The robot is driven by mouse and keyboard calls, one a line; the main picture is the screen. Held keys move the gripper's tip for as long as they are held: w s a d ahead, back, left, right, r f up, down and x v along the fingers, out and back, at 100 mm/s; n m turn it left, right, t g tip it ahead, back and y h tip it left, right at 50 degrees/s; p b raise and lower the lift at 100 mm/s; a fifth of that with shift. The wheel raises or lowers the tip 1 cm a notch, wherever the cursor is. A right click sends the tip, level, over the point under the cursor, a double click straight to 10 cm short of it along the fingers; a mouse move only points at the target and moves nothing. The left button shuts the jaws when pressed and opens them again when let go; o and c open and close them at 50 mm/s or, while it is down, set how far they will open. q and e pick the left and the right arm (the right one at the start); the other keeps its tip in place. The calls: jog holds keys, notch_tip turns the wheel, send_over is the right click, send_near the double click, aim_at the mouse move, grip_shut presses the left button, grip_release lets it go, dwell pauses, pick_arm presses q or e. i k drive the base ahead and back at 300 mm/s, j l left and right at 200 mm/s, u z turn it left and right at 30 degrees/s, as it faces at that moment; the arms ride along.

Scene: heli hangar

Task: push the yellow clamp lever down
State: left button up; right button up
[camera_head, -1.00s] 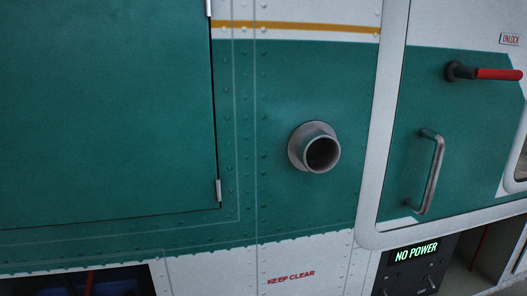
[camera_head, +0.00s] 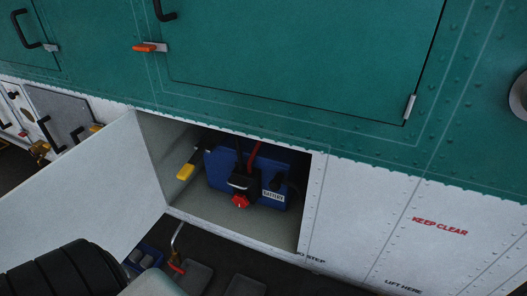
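The yellow clamp lever (camera_head: 185,172) is in the open bay, at the left of a blue battery box (camera_head: 222,168). Its yellow grip is at the lower left end of a dark bar that slopes up to the right towards the box. The box has a label, a red knob (camera_head: 239,202) on a dark connector at its front, and red cables rising from it.
The white bay door (camera_head: 85,195) hangs open on the left. A riveted white panel (camera_head: 370,225) is right of the bay. A dark ribbed rounded shape (camera_head: 60,275) fills the lower left corner. Below the bay lie a blue bin (camera_head: 150,255) and grey pads (camera_head: 198,278).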

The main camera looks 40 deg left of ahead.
aim_at(183, 173)
jog(key=u, duration=1.7)
